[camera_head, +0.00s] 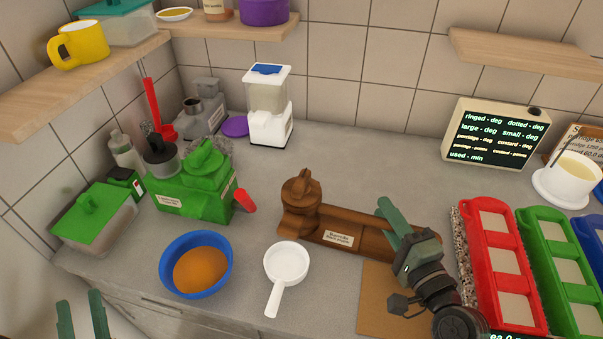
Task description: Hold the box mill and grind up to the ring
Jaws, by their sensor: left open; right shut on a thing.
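A brown wooden mill (333,235), which looks like the box mill, lies long and low on the counter. It has a round knobbed top at its left end and a pale label on its front. My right gripper (391,216) is at the mill's right end, shut on it; the fingers hide part of that end. My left gripper (82,308) is open and empty at the bottom left corner, away from the mill. No ring mark can be made out.
A white handled cup (287,262) and a blue bowl of orange powder (201,270) stand in front. A green machine (196,185) stands left, red and green trays (497,267) right. A lit display (497,133) stands behind.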

